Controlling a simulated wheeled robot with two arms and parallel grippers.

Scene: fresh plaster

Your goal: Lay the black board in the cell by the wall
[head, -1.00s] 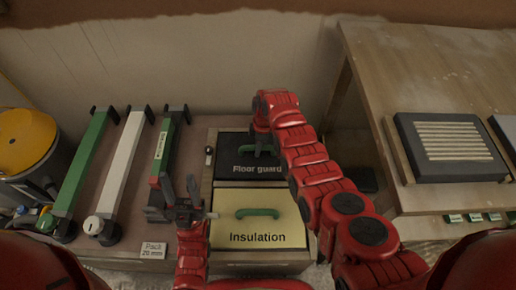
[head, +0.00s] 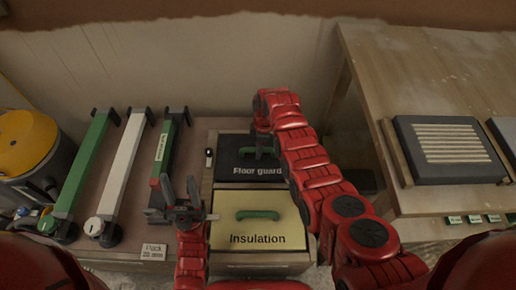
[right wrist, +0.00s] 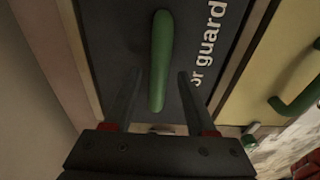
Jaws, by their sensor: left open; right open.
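The black board (head: 228,173), lettered "Floor guard" with a green handle, lies in the back cell of the wooden box, the cell by the wall. It looks flat there, and it also fills much of the right wrist view (right wrist: 108,38). My right gripper (head: 264,148) is over it. In the right wrist view its open fingers (right wrist: 158,76) stand one on each side of the green handle (right wrist: 161,50), with gaps visible. My left gripper (head: 180,192) is open and empty, left of the box. The right arm hides the board's right part.
A yellow "Insulation" board (head: 230,225) with a green handle fills the front cell. Green and white bars (head: 122,170) lie to the left, beside a yellow-topped drum (head: 25,140). A wooden table (head: 440,75) with a ribbed dark block (head: 455,150) stands right.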

